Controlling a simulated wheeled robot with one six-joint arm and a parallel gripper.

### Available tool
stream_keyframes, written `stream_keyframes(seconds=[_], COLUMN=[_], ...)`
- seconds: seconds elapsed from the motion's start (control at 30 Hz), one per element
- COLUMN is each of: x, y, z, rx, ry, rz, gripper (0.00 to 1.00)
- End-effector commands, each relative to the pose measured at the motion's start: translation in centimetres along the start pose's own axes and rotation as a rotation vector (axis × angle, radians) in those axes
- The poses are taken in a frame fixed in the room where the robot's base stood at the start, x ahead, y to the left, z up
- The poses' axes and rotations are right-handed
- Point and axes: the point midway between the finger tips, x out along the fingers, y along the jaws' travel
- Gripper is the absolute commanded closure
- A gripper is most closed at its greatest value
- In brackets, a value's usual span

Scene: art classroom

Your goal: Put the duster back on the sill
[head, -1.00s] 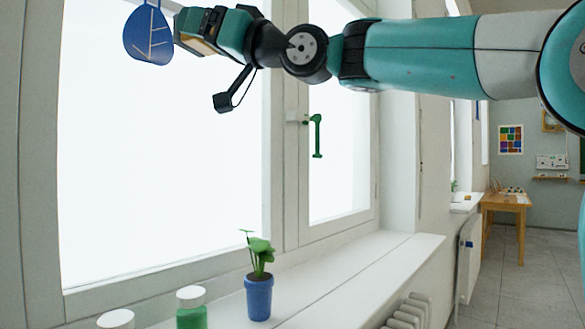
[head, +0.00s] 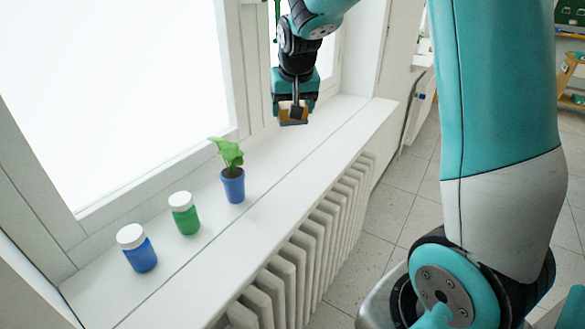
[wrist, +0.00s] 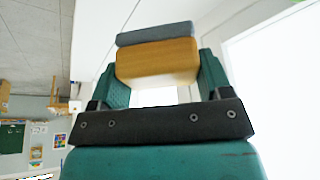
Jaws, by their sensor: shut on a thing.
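The duster (head: 293,115) is a yellow-brown wooden block with a grey pad on one face. My gripper (head: 294,104) is shut on it and points down over the far part of the white sill (head: 268,185), beyond the potted plant. In the wrist view, the duster (wrist: 157,62) sits between the two green fingers of my gripper (wrist: 158,75), with its grey pad facing away from the palm. The pad is low, near the sill top; I cannot tell whether it touches.
A blue pot with a green plant (head: 233,186), a green jar (head: 185,213) and a blue jar (head: 138,249) stand along the near sill. A radiator (head: 318,240) is below its front edge. The sill is bare between plant and duster.

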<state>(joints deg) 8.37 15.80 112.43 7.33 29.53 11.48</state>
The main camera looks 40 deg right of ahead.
Motion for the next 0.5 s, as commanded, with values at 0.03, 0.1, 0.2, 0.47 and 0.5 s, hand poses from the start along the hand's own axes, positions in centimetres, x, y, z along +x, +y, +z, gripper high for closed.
stream_keyframes(seconds=[0.03,0.1,0.2,0.47,0.5], x=[0.5,1.8,4.2,10.9,11.8], y=[0.3,0.3,0.3,0.3,0.2], z=[0.5,1.1,2.2,5.0,5.3], rx=[0.005,0.007,0.007,0.005,0.005], ry=[-0.012,-0.016,-0.019,-0.016,-0.015], rz=[0.004,0.005,0.005,0.004,0.004], gripper=[0.47,0.47,0.47,0.47,0.47])
